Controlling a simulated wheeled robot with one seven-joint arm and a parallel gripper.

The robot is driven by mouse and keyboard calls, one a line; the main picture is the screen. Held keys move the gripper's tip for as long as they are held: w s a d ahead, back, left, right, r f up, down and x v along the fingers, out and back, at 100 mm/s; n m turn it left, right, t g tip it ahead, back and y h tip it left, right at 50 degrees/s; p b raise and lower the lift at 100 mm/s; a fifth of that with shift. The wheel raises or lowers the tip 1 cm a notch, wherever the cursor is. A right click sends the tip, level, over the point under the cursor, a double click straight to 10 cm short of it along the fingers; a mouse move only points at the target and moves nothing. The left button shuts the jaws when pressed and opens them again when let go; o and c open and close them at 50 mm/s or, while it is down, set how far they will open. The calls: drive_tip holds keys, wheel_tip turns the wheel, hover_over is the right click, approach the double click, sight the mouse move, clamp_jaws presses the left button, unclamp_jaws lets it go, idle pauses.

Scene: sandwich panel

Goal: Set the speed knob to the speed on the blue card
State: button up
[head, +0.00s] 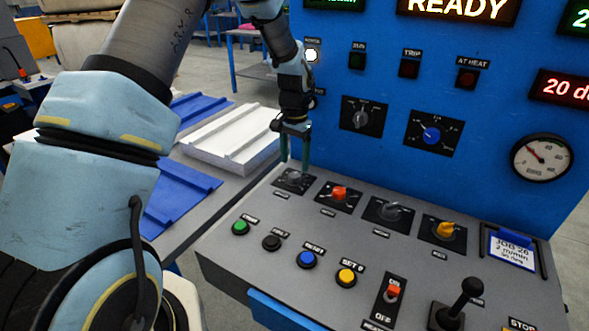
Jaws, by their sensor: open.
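The blue-edged card (512,250) stands in a holder at the right of the sloped desk. It reads "JOB 26" and seems to read "2 m/min", with a smaller line below. A row of knobs crosses the desk: a grey knob (293,178), an orange-red knob (339,193), a dark grey knob (391,210) and a yellow knob (445,229). Their labels are too small to read, so I cannot tell which is the speed knob. My gripper (295,163) points down, open and empty, with its fingertips just above or around the grey knob; contact is unclear.
The blue upright panel (400,85) carries lamps, a grey dial (362,116), a blue dial (433,133) and a gauge (541,158). Several buttons, a red switch (393,291) and a black joystick (462,300) stand on the desk's front. White and blue panels lie left.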

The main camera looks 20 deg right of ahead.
sight(294, 175)
drive_tip(key=shift+f+p, duration=0.4)
drive_tip(key=shift+f, duration=1.85)
clamp_jaws()
